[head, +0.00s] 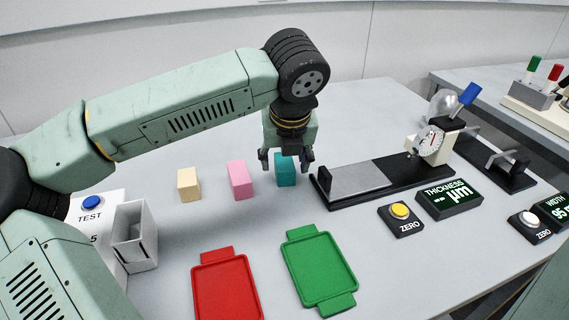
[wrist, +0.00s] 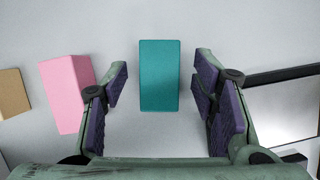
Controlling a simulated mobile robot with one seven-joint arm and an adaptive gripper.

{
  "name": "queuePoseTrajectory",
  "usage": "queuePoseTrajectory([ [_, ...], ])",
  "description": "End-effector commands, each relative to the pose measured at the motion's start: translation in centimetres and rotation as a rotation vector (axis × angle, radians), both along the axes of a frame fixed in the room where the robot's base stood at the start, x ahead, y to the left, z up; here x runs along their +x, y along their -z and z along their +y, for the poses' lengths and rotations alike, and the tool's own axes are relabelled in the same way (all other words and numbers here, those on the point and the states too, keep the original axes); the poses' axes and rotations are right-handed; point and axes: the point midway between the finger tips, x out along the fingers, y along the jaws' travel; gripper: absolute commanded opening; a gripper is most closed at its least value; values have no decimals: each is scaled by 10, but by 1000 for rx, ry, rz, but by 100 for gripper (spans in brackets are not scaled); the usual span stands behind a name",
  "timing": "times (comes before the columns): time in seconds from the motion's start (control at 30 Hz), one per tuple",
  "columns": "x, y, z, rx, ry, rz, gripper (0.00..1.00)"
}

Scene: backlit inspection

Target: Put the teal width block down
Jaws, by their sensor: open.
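The teal width block (head: 286,172) stands upright on the grey table, to the right of the pink block. My gripper (head: 286,163) is directly above and around it, with its fingers spread. In the wrist view the teal block (wrist: 160,75) lies between my two open fingers (wrist: 162,95), with a clear gap on each side. The fingers do not touch it in that view. How far the fingertips reach down past its top is hard to tell.
A pink block (head: 238,179) and a cream block (head: 189,184) stand to the left. A black thickness gauge (head: 380,187) is close on the right. A green tray (head: 318,268) and a red tray (head: 226,288) lie in front. A grey open box (head: 135,238) stands at left.

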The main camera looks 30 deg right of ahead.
Motion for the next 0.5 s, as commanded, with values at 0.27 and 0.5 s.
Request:
queuePoseTrajectory([
  [0.27, 3, 10, -2, -1, 1, -1, 53],
  [0.5, 3, 9, -2, -1, 0, -1, 42],
])
